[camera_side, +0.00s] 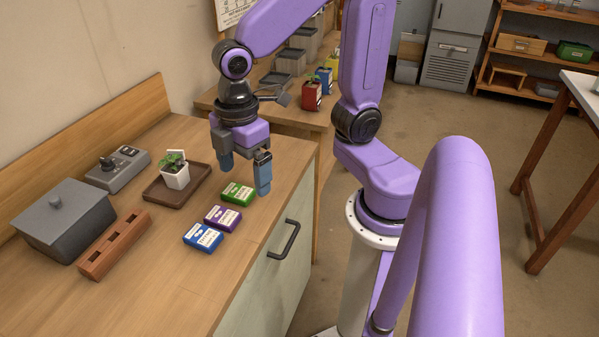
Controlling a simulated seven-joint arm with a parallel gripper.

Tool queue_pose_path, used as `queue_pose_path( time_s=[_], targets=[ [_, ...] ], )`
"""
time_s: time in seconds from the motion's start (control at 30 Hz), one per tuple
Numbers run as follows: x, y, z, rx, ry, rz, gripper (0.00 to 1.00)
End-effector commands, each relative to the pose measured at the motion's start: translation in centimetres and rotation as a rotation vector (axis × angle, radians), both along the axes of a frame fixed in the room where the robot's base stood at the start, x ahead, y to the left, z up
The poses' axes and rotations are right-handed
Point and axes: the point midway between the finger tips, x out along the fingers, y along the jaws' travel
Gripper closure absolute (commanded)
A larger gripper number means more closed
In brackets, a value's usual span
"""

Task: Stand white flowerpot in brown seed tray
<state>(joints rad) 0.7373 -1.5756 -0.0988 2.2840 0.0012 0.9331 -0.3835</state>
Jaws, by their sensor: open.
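The white flowerpot (176,179) holds a small green plant and a white tag. It stands upright in the brown seed tray (158,197), a shallow square tray on the wooden counter, and looks to be within its rim. My gripper (244,176) is open and empty, to the right of the pot and apart from it. Its blue fingers point down, with one finger near the tray's right side and the other above the counter by the green packet.
Green (238,194), purple (223,217) and blue (203,237) packets lie in front of my gripper. A reddish-brown holed block (115,245), a grey lidded box (65,220) and a grey device (119,168) are to the left. The front counter is clear.

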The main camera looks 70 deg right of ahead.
Motion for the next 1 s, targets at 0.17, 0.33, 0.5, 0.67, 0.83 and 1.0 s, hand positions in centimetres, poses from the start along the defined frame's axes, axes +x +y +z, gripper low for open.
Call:
queue_pose_path(
  time_s=[0.17,0.33,0.5,0.67,0.83,1.0],
  targets=[
    [-5.6,-1.6,-0.3,0.007,0.001,-0.062,0.06],
    [-8.5,-2.9,-0.8,0.011,0.004,-0.106,0.06],
    [-9.4,-3.3,-1.0,0.011,0.005,-0.124,0.06],
    [-9.4,-3.3,-1.0,0.011,0.005,-0.125,0.06],
    [-9.4,-3.3,-1.0,0.011,0.005,-0.124,0.06],
    [-9.4,-3.3,-0.9,0.011,0.005,-0.124,0.06]
  ],
)
